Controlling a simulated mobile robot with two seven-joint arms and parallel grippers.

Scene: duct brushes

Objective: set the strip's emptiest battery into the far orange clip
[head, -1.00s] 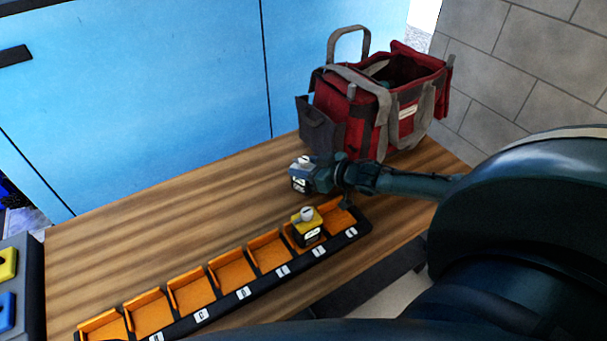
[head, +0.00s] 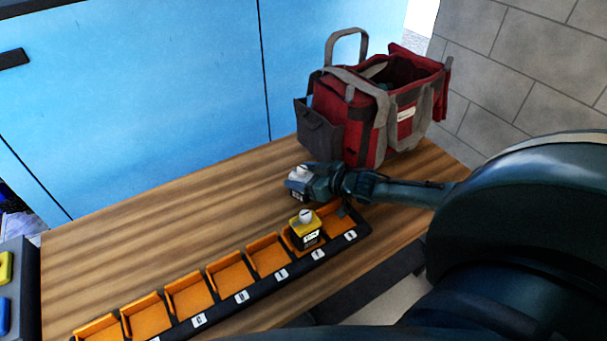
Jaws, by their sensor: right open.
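A dark strip (head: 262,295) lies along the table's front with a row of orange clips and white labels. The clip at its far right end (head: 338,220) looks empty. A battery (head: 304,230) with a yellow top, pale round knob and dark body stands in the clip beside it. The other visible clips are empty. My right gripper (head: 298,183) is open over the table, behind the strip. A small block with a pale top (head: 300,174) shows at its fingers, mostly covered; I cannot tell whether it is a battery. Charge marks are too small to read. My left gripper is out of view.
A red and grey tool bag (head: 350,125) stands at the table's back right, close behind my right gripper. A grey panel with yellow and blue parts (head: 18,290) is at the left edge. The wooden table (head: 170,235) is clear left of the gripper.

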